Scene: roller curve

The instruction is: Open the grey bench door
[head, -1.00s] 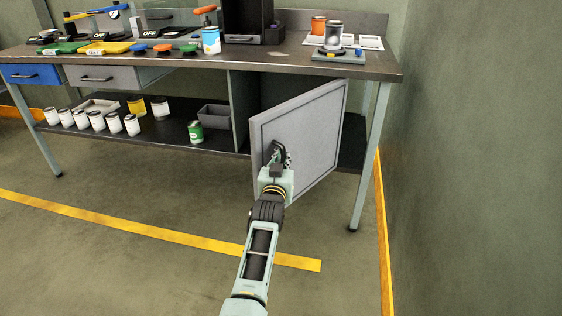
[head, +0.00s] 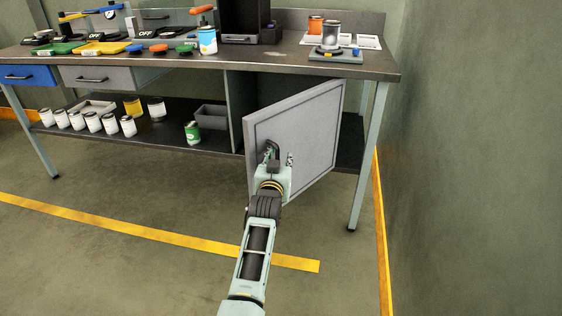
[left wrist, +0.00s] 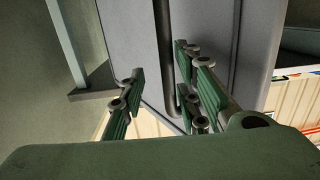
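The grey bench door (head: 312,125) stands swung out from the cupboard under the bench. Its left edge is nearer to me, and the dark compartment shows behind it. My left gripper (head: 279,156) is at the door's front face, near its left edge, by the handle. In the left wrist view, the dark bar handle (left wrist: 163,60) runs between the spread green-padded fingers of my left gripper (left wrist: 160,95). The handle is nearer the right-hand fingers, and a gap shows on the left. Whether it touches a finger cannot be told. My right gripper is not in view.
The bench top (head: 285,60) carries cans, tools and a small scale. Cans and a grey bin (head: 211,117) stand on the lower shelf. A bench leg (head: 368,160) and the wall (head: 470,150) are right of the door. The floor in front is clear.

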